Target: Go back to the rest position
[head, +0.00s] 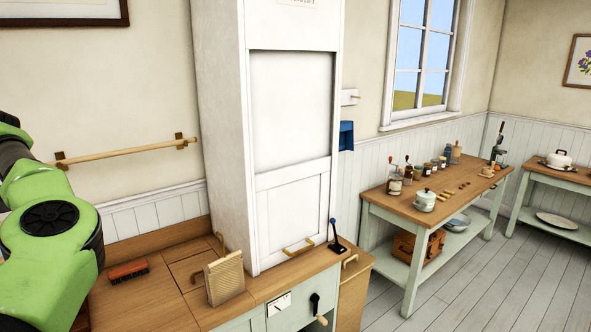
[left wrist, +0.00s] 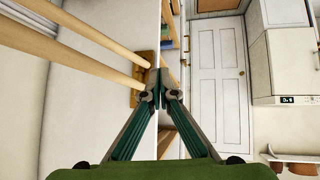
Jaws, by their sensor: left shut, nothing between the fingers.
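My left gripper (left wrist: 161,92) shows in the left wrist view with its two dark green fingers brought together at the tips and nothing between them. The tips appear in front of the end of a wooden rail; I cannot tell whether they touch it. In the head view only a green and black part of my left arm shows at the left edge, and its gripper is out of frame. My right gripper is in neither view.
Wooden rails (left wrist: 85,62) run close by my left gripper. A white panelled door (left wrist: 218,85) stands beyond. Floor (head: 470,290) is clear at right.

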